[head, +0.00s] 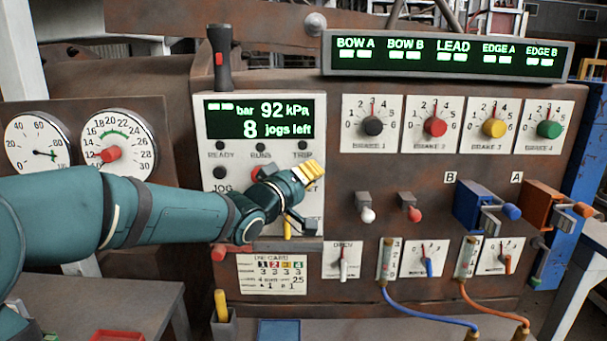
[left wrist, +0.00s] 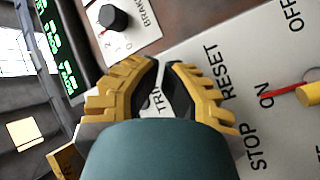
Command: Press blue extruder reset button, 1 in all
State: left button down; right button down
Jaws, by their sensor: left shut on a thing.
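The extruder panel (head: 212,205) is white, with the labels READY, RUNS, TRIP and JOG around dark round spots. My left gripper (head: 314,170) is at the panel's right side, below TRIP, and covers part of the RESET lettering. In the left wrist view its yellow-padded fingers (left wrist: 167,66) curve together close to the panel, beside the words TRIP and RESET. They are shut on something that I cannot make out. The blue reset button does not show; the fingers or hand may hide it. My right gripper is not in view.
A green display (head: 260,120) above reads 92 kPa and 8 jogs left. A yellow-handled switch (left wrist: 309,95) is marked ON and OFF. Brake knobs (head: 435,127) and small levers (head: 366,212) are to the right. Two gauges (head: 118,145) are at left.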

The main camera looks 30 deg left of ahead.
pick_arm(q)
jog(key=shift+w+a, duration=0.25)
jog(key=shift+w, duration=0.1)
dwell(0.7)
dwell(0.4)
jog(key=shift+s+d, duration=0.45)
jog(key=shift+s, duration=0.25)
jog(key=shift+b, duration=0.3)
jog(key=shift+s+d+b, duration=0.35)
jog(key=shift+s+d, duration=0.1)
jog(key=shift+s, duration=0.25)
jog(key=shift+s+d+b, duration=0.3)
jog(key=shift+s+d, duration=0.1)
jog(key=shift+s, duration=0.35)
jog(key=shift+s+d+b, duration=0.35)
jog(key=shift+s+d, duration=0.1)
jog(key=shift+s, duration=0.25)
